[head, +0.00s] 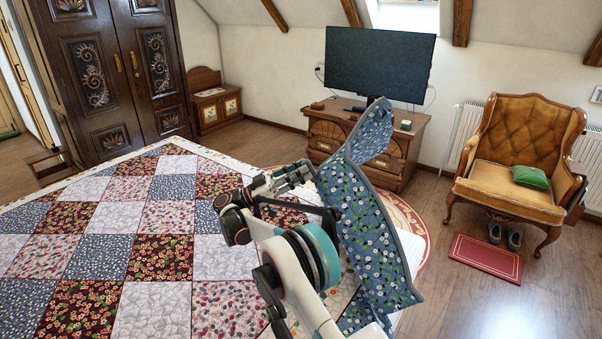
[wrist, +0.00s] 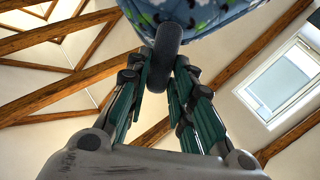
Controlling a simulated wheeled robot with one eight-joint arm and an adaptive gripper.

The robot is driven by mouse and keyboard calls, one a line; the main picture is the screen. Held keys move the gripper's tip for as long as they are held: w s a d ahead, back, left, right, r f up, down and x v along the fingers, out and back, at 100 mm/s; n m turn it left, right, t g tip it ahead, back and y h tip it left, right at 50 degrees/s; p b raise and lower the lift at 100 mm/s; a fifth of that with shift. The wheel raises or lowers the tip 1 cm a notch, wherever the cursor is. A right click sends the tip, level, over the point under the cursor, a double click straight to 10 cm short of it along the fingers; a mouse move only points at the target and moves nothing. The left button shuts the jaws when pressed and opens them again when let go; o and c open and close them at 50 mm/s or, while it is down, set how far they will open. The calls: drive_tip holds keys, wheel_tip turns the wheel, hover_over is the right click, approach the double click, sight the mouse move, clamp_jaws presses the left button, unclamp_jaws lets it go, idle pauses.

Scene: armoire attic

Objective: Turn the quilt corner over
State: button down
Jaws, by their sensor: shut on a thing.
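The patchwork quilt (head: 160,257) lies over the bed, with blue, dark red and pale floral squares. Its right-hand part is raised into a steep fold (head: 378,215) that shows a blue floral face and peaks in front of the television. My gripper (head: 306,170) is at the left side of this fold, above the bed. In the wrist view my gripper (wrist: 168,68) has its fingers together on the blue floral cloth (wrist: 205,14) at the top of the picture. The exact pinch point is hidden. My arm covers part of the quilt and the fold's foot.
A television (head: 378,62) stands on a wooden cabinet (head: 325,132) behind the fold. A tan armchair (head: 515,150) with a green cushion (head: 530,175) stands at right, shoes (head: 514,238) and a red mat (head: 485,262) before it. A dark armoire (head: 115,75) stands back left.

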drive_tip(key=shift+d+f, duration=0.1)
drive_tip(key=c, duration=1.4)
unclamp_jaws()
wheel_tip(320, 180, up, 10)
drive_tip(key=shift+f, duration=0.1)
